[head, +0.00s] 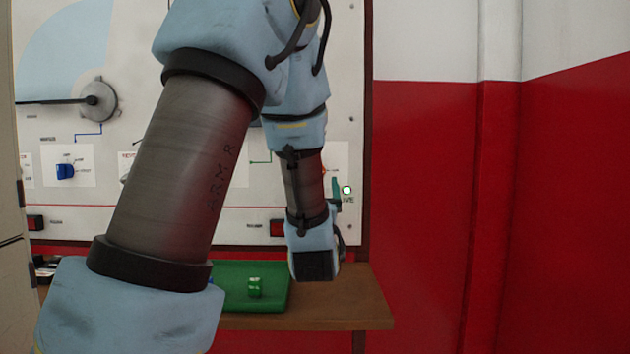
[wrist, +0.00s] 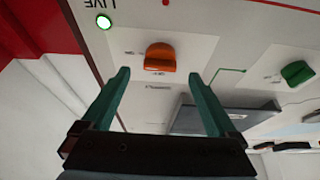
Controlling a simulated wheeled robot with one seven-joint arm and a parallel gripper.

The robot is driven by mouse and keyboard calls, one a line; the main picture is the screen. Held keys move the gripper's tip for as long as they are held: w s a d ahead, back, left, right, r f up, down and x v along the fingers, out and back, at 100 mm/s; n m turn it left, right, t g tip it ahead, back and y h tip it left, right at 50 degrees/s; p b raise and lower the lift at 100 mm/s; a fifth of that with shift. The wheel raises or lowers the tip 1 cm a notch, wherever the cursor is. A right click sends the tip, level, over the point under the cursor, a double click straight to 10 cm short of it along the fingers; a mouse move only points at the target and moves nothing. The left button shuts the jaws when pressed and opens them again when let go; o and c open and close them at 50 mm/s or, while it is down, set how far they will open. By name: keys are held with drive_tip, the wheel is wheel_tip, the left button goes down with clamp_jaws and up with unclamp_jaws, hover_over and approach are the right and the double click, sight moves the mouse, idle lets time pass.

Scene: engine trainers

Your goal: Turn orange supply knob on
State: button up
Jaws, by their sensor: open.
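The orange supply knob (wrist: 160,57) is on a white label plate of the panel, in the upper middle of the wrist view, which shows the panel upside down. The small markings around it are too blurred to read surely. My gripper (wrist: 158,75) is open, with one teal finger on each side of the knob's line. The fingertips appear just short of the knob, and nothing is between them. In the head view my arm hides most of the knob, and only a sliver of orange (head: 323,170) shows beside it.
A lit lamp (wrist: 103,22) marked LIVE is near the orange knob. A green knob (wrist: 297,72) is on the neighbouring plate. A blue knob (head: 65,171) is farther left. Below the panel, a green block (head: 255,288) is on a green tray (head: 230,272) on a wooden bench (head: 350,305).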

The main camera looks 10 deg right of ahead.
drive_tip(key=b+v, duration=0.6)
drive_tip(key=shift+s+f, duration=0.25)
drive_tip(key=shift+s, duration=0.05)
drive_tip(key=shift+a, duration=0.1)
